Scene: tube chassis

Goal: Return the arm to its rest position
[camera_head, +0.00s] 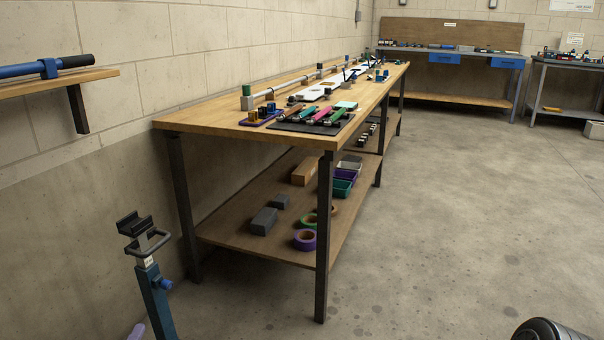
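Neither of my grippers shows in the head view, so I cannot see whether they are open or hold anything. A blue stand (157,300) with a black cradle on top rises at the lower left. A blue tube with a black end (45,67) lies on a wooden wall shelf (60,82) at the upper left.
A long wooden workbench (200,121) runs along the left wall, bearing tools on dark mats. Its lower shelf (240,238) holds tape rolls, grey blocks and bins. Another bench (440,100) stands at the back. The concrete floor (470,220) at centre right is clear.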

